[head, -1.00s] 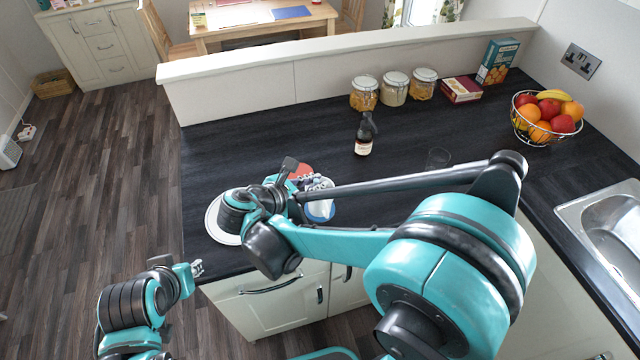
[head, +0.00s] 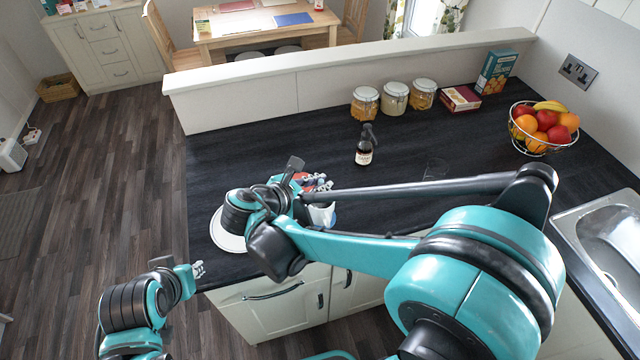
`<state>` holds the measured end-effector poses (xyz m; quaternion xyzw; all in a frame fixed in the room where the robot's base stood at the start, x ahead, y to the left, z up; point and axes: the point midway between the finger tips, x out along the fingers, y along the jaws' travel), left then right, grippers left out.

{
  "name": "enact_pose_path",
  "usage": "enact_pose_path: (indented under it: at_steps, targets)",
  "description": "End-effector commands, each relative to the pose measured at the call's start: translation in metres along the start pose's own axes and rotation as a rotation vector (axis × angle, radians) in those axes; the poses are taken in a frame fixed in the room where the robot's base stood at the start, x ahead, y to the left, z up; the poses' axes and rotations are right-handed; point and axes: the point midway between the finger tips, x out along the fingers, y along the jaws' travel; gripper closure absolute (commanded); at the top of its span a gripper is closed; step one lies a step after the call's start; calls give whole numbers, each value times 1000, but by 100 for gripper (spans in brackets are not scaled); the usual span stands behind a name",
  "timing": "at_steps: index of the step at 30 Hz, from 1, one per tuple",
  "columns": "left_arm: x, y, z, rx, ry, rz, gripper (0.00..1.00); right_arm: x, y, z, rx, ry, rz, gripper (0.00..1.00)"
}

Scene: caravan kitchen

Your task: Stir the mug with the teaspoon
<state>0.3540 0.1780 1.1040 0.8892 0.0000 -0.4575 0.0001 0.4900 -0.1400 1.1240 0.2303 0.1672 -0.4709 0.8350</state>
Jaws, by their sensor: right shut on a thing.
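My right gripper (head: 318,183) is over the counter's left part, just above a white and blue mug (head: 322,217). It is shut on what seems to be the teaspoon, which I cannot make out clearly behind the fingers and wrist. The mug stands upright, its upper part partly covered by my gripper. Whether the spoon's tip is inside the mug cannot be told. My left gripper (head: 198,269) is low at the counter's front left corner, away from the mug; its opening is too small to read.
A white plate (head: 222,240) lies under my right wrist, and a red item (head: 301,177) is behind it. A dark bottle (head: 364,150), jars (head: 395,98), boxes (head: 496,72) and a fruit bowl (head: 541,145) stand farther back. The counter's middle is free.

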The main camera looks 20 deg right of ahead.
Motion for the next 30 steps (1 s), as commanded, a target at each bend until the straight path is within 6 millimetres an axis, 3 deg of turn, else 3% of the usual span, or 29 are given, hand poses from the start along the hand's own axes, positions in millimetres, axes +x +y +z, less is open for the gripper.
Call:
enact_pose_path:
  at_steps: [18,30]
  targets:
    - [-31,0,-22,0,0,0,74,-23,11,40,0,0,0,100]
    - [-34,0,-24,0,0,0,74,-26,12,44,0,0,0,100]
